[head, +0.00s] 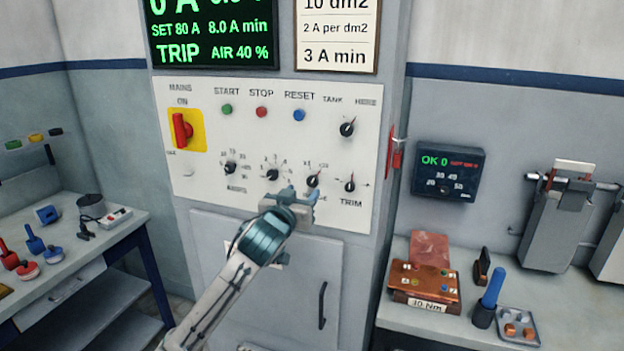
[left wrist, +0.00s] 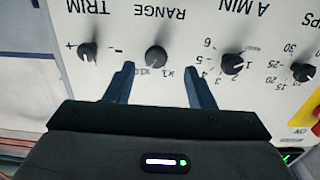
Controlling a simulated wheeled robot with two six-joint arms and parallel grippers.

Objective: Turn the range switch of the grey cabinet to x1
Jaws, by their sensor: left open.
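The grey cabinet (head: 210,235) carries a white panel with several black knobs. The range switch (head: 312,181) is the black knob between the A MIN knob and the TRIM knob. In the left wrist view, which is upside down, the range switch (left wrist: 156,57) sits under the word RANGE, with x10 and x1 beside it. Its white mark appears to point toward x10. My left gripper (head: 297,196) is open just in front of the panel, below and left of the switch. In the wrist view, its fingers (left wrist: 160,84) are apart on either side of the switch's line, not touching it.
The TRIM knob (head: 350,186) and the A MIN knob (head: 272,174) flank the switch closely. A red mains switch (head: 182,131) is at the upper left. A bench with tools (head: 60,275) stands left; a counter (head: 400,320) stands right.

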